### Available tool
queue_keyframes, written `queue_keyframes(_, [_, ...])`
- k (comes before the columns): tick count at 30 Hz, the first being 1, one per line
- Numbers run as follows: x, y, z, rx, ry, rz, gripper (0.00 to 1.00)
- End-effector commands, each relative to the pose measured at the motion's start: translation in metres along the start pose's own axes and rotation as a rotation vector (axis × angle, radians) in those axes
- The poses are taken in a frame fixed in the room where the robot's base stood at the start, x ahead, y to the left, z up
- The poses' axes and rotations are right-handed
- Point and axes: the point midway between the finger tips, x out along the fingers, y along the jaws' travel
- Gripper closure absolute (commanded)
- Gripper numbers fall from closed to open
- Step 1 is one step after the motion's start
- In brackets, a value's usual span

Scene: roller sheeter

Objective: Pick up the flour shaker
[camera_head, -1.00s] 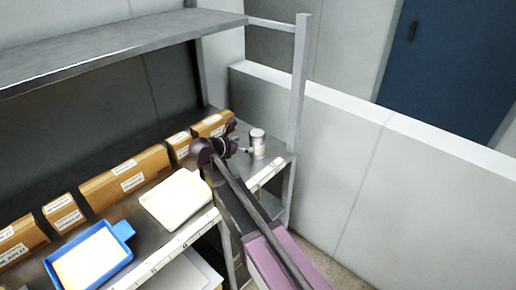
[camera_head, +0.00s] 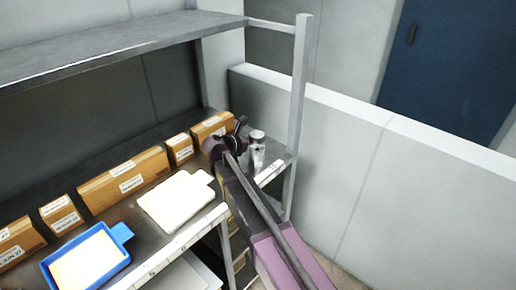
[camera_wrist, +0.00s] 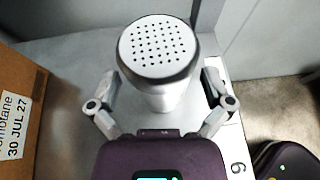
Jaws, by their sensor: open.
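The flour shaker (camera_head: 257,150) is a pale metal cylinder standing upright at the right end of the metal shelf, beside the post. In the wrist view the shaker (camera_wrist: 158,48) shows its round lid with many small holes, close in front of the palm. My gripper (camera_wrist: 165,95) is open, with one finger on each side of the shaker. The fingers look apart from its sides, and its base is hidden. In the head view my gripper (camera_head: 242,148) is at the shaker's left and partly hidden by my own arm.
Labelled cardboard boxes (camera_head: 124,181) line the back of the shelf (camera_head: 150,252). One box (camera_wrist: 18,105) is close on the left in the wrist view. A white tray (camera_head: 178,203) and a blue tray (camera_head: 123,232) lie further left. A shelf post (camera_head: 298,100) stands just right of the shaker.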

Motion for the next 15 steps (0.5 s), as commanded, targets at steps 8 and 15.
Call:
queue_keyframes(8, [0.0175,0.0,-0.0009,0.0,0.0,0.001,0.0])
queue_keyframes(15, [0.0172,-0.0002,-0.0005,0.0,0.0,0.001,0.0])
